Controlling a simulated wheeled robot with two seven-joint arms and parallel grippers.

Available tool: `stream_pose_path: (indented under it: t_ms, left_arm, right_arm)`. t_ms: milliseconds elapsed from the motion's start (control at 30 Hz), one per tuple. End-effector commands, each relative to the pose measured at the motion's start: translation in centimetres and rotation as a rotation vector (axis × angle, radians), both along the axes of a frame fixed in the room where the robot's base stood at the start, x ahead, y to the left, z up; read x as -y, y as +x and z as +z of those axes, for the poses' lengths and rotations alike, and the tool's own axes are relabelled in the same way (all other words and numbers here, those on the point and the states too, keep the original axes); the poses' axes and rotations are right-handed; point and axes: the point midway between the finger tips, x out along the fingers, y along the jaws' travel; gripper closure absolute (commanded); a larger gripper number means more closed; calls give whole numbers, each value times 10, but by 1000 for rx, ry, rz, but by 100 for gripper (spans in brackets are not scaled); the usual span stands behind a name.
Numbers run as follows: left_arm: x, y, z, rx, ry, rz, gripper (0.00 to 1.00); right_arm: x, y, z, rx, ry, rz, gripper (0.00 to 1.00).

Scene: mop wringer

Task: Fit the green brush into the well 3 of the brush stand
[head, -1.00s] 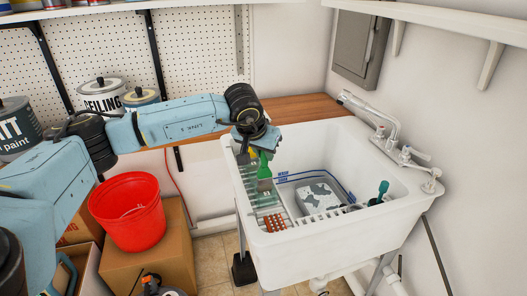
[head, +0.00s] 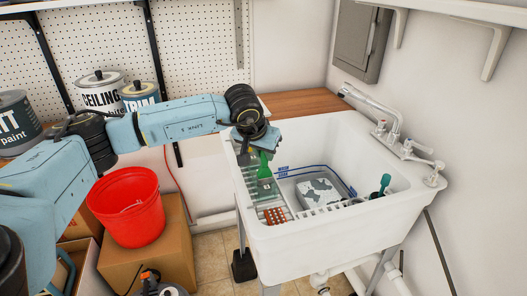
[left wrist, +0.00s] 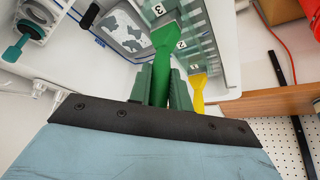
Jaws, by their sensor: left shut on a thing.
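The green brush (head: 264,168) is in my left gripper (head: 258,146), which is shut on its handle over the left part of the sink. In the left wrist view the green brush (left wrist: 165,45) points away from the gripper (left wrist: 160,82), its wide end towards the brush stand. The brush stand (left wrist: 205,18) is clear greenish, with white number labels reading 3, 2 and 1. The wide end is near labels 3 and 2; I cannot tell whether it is inside a well. A yellow brush (left wrist: 198,88) is at label 1. My right gripper is not in view.
The white sink (head: 335,232) has a tap (head: 395,125) at its right. In the sink are a grey tub with a patterned cloth (head: 318,192), an orange-red piece (head: 274,215) and a dark green handle (head: 381,186). A red bucket (head: 128,215) stands on a box to the left.

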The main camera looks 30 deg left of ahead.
Motion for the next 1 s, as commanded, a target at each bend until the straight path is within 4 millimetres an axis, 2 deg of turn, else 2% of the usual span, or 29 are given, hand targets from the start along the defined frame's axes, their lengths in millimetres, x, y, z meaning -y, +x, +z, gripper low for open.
stream_pose_path:
  t_ms: [300,333,500,833,1000]
  left_arm:
    - [0,0,-9,0,0,0,100]
    - [0,0,-8,0,0,0,77]
    - [0,0,-7,0,0,0,55]
    - [0,-1,-4,1,0,0,55]
    - [1,-12,17,3,0,-2,55]
  right_arm:
    - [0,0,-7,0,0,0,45]
    - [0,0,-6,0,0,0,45]
    - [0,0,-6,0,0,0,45]
    - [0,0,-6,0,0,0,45]
    - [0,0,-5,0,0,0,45]
